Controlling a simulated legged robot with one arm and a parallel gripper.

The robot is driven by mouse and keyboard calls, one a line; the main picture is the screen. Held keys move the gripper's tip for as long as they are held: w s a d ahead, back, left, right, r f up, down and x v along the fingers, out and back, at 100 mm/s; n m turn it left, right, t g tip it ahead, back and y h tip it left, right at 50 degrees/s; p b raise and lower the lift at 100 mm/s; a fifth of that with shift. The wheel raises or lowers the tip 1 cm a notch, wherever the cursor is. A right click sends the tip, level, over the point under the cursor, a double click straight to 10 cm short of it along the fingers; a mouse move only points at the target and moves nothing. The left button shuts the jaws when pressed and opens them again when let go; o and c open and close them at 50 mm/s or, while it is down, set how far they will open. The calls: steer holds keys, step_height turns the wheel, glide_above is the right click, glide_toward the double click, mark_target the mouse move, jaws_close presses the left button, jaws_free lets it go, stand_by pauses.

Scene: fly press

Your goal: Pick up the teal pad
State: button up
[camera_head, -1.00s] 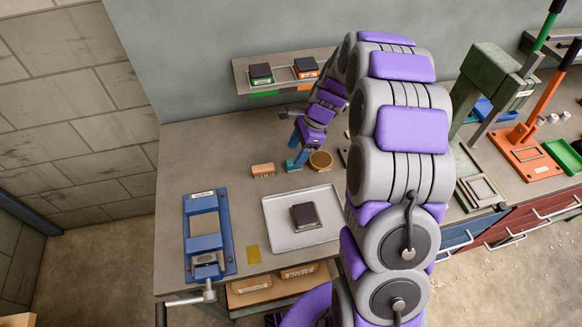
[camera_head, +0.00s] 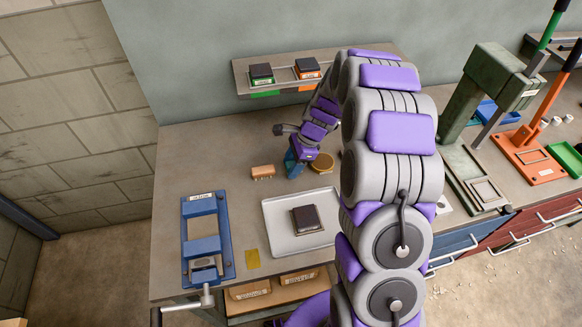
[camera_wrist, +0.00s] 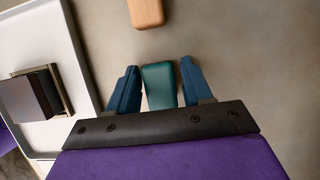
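The teal pad (camera_wrist: 159,86) is a rounded block on the bench in the wrist view. My gripper (camera_wrist: 159,82) has its two blue fingers on either side of the pad, with narrow gaps showing between pad and fingers. It is open around the pad. In the head view, my gripper (camera_head: 293,168) is low over the bench, behind the metal tray. The pad is hidden behind the fingers there.
The metal tray (camera_head: 276,235) holds a dark square stamp (camera_head: 306,219). A blue clamp frame (camera_head: 186,236) lies at the left.

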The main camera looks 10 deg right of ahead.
mark_target(290, 164)
steer(key=shift+d, duration=0.75)
steer(key=c, duration=0.3)
steer(key=shift+d, duration=0.1)
steer(key=shift+c, duration=0.7)
steer(key=shift+a, duration=0.35)
steer(key=c, duration=0.3)
steer(key=shift+a, duration=0.6)
steer(key=v, duration=0.2)
steer(key=p+v, duration=0.1)
steer(key=v, duration=0.2)
steer(key=shift+a+r+p, duration=0.15)
steer(key=shift+r+p, duration=0.25)
steer(key=shift+r, duration=0.1)
steer(key=r, duration=0.2)
steer(key=a+r+p, duration=0.1)
steer(key=r, duration=0.1)
steer(key=shift+a+r, duration=0.15)
steer(key=shift+r, duration=0.1)
